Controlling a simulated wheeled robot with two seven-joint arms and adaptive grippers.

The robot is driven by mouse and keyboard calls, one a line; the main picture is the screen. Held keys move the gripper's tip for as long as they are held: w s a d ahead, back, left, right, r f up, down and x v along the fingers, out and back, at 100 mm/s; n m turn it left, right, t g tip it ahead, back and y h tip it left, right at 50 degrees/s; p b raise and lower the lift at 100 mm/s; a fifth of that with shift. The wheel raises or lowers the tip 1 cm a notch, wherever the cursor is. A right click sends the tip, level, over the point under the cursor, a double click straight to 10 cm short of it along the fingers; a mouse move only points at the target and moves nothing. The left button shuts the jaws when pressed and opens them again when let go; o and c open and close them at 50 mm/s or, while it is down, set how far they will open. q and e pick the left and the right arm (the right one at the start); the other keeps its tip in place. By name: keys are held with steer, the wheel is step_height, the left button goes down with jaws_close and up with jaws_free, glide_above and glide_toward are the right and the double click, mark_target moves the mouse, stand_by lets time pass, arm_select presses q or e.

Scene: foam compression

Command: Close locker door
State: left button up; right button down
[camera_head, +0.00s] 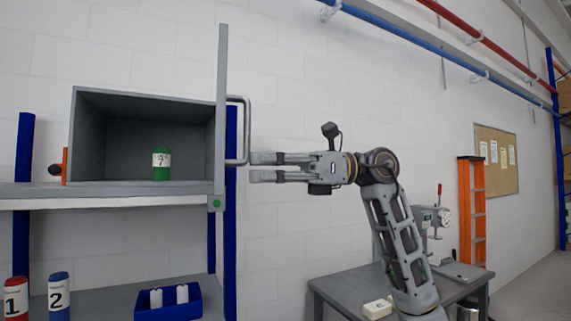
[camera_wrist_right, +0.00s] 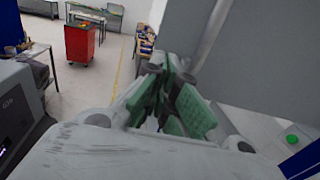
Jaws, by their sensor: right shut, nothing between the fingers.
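The grey locker (camera_head: 78,135) stands on a shelf with its front open. Its grey door (camera_head: 222,75) stands open at the locker's right side, seen nearly edge-on. A bent bar handle (camera_head: 246,130) is on the door's right face. My right gripper (camera_head: 254,167) is shut and empty, its fingertips just right of the lower end of the handle; I cannot tell whether they touch it. The right wrist view shows the green-padded fingers (camera_wrist_right: 178,100) beside the grey door panel (camera_wrist_right: 275,50). My left gripper is not in view.
A green can (camera_head: 161,160) stands inside the locker. The shelf (camera_head: 100,198) has an orange item at left. Below are a blue bin (camera_head: 168,308) and numbered cans. A grey worktable (camera_head: 335,284) and an orange ladder (camera_head: 472,205) stand at right.

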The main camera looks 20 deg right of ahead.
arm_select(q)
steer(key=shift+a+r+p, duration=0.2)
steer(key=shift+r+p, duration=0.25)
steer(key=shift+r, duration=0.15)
arm_select(e)
steer(key=shift+w+a, duration=0.15)
steer(key=shift+a, duration=0.8)
steer(key=shift+w+a, duration=0.15)
steer(key=shift+a, duration=0.75)
steer(key=shift+a, duration=0.1)
